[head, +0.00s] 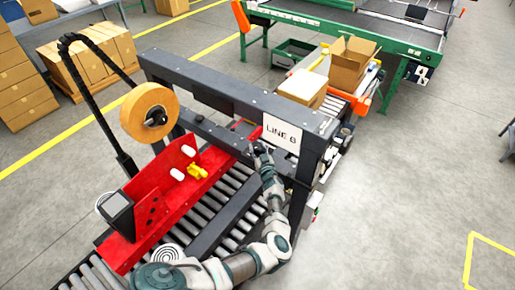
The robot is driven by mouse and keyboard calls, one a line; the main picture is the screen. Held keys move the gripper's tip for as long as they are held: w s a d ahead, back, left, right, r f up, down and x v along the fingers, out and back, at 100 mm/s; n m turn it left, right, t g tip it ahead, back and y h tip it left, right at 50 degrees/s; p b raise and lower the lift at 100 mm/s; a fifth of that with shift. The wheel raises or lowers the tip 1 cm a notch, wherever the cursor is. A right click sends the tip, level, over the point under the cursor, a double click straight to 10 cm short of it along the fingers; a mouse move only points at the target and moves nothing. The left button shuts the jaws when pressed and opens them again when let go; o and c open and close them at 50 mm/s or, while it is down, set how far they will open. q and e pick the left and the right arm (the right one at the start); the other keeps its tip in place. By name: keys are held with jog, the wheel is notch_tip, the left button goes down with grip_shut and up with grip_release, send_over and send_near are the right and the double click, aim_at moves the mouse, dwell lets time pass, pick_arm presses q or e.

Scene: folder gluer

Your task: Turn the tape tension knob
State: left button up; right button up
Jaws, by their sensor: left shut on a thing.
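My left gripper (260,149) is at the crossbar of the dark machine frame, just left of and below the LINE 6 sign. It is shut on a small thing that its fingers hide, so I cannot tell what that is. A yellow knob (197,171) sits on the red tape head (150,215), apart from the gripper and to its left. A tan tape roll (140,112) with a dark hub (156,117) stands upright above the tape head. My right gripper is not in view.
The dark frame (225,135) spans the roller conveyor (225,190). The LINE 6 sign (281,134) hangs on its right end. A closed box (302,88) and an open box (352,62) stand beyond. The floor (420,190) at right is clear.

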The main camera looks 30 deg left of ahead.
aim_at(258, 147)
pick_arm(q)
jog(key=shift+d+f, duration=0.1)
jog(key=o, duration=1.1)
jog(key=shift+w, duration=0.15)
jog(key=shift+r, duration=0.6)
jog(key=shift+w+r, duration=0.1)
jog(key=shift+r, duration=4.25)
